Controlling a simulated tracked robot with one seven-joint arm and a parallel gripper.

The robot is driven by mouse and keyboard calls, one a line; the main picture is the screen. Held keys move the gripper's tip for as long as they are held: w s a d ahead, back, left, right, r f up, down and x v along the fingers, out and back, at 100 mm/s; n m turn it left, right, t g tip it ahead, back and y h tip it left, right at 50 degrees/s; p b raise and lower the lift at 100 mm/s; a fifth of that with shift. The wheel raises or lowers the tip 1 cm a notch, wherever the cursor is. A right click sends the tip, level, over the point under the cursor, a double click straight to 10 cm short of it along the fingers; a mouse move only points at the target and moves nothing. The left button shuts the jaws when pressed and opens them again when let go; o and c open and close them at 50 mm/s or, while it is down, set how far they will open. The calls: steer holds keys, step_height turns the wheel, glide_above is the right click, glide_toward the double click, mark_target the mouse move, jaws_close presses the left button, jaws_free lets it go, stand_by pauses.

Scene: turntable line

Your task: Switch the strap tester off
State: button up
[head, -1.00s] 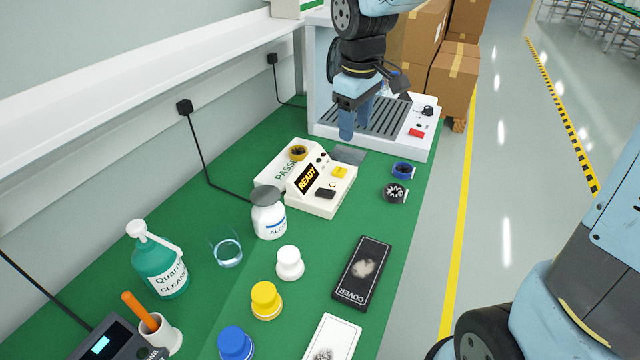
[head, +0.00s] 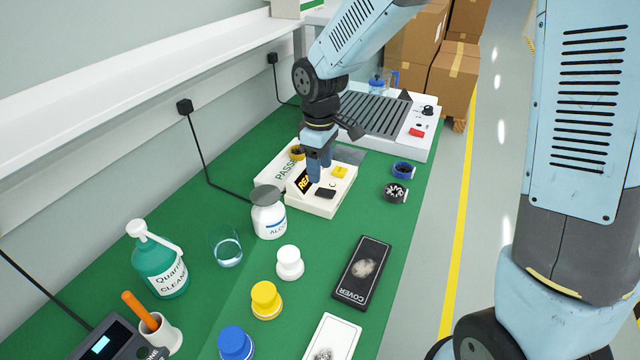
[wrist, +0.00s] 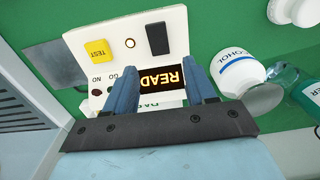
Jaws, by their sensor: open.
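The strap tester (head: 312,206) is a white box with a sloped panel on the green bench. It also shows below my fingers in the wrist view (wrist: 182,22). Its display (wrist: 160,78) is lit and reads READY. The panel has a yellow TEST button (wrist: 99,50), a small lit lamp (wrist: 130,43) and a black switch (wrist: 158,39), which also shows in the head view (head: 326,193). My gripper (head: 317,180) is over the panel, open and empty. In the wrist view its fingers (wrist: 163,82) are on either side of the display. I cannot tell whether they touch the panel.
A white bottle (head: 269,218) with a grey cap stands close in front of the tester. A PASSED tray (head: 274,172) lies behind it. A grooved machine (head: 375,112) stands at the back.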

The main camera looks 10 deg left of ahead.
mark_target(320, 191)
steer(key=shift+f, duration=3)
steer(key=shift+c, duration=0.3)
jaws_close()
steer(key=shift+d, duration=0.1)
steer(key=shift+s+d+r+t+y, duration=0.15)
steer(key=shift+t+y, duration=0.1)
steer(key=shift+y, duration=0.4)
steer(key=shift+w+d+t+y, duration=0.15)
steer(key=shift+t+y, duration=0.1)
steer(key=shift+y, duration=0.4)
steer(key=shift+s+y, duration=0.15)
steer(key=shift+y, duration=0.15)
steer(key=shift+o, duration=0.3)
jaws_free()
